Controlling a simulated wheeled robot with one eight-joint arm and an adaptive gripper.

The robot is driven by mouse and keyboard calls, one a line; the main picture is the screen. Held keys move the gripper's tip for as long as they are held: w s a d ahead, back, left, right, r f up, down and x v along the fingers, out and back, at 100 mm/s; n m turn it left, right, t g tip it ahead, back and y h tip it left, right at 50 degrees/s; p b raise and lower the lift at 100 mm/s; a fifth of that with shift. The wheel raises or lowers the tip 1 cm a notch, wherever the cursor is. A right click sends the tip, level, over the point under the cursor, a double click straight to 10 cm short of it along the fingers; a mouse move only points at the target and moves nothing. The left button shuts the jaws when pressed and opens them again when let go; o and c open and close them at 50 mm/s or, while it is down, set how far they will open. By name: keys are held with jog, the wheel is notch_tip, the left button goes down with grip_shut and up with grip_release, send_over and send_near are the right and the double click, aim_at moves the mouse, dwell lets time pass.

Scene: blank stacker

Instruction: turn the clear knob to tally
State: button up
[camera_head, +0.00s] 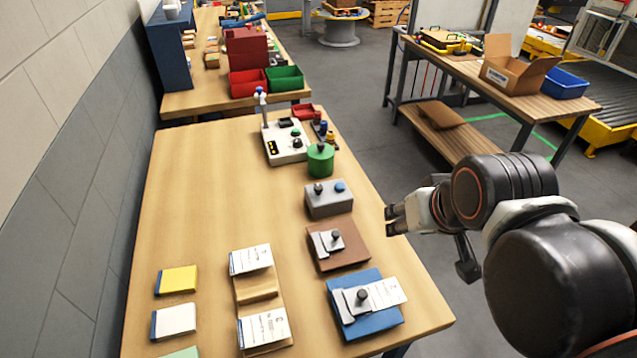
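A grey box (329,203) stands on the near table, with a dark round knob (318,188) and a blue button (340,187) on top. No label on it can be read, so I cannot tell whether this is the clear knob or where it points. A white control panel (286,152) further back also carries small knobs or buttons, too small to read. My gripper (391,220) is off the table's right edge, to the right of the grey box and apart from it. Its two dark fingertips look a little apart, with nothing between them.
A green cylinder (320,159) stands behind the grey box. A brown plate (338,247) and a blue plate (383,325) with clips lie in front. Card stacks (250,260) lie to the left. The table's left middle (210,190) is clear.

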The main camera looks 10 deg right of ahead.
jog(key=w+a+r+m+g+p, duration=0.2)
jog(key=w+r, duration=0.3)
jog(key=w, duration=0.3)
jog(key=m+g+p, duration=0.4)
jog(key=g+p, duration=0.1)
jog(key=p, duration=0.1)
send_over(318, 186)
notch_tip(318, 186, down, 7)
notch_tip(318, 186, down, 13)
jog(key=b, duration=0.3)
jog(key=shift+s+f, duration=0.1)
jog(key=shift+f, duration=0.05)
grip_shut()
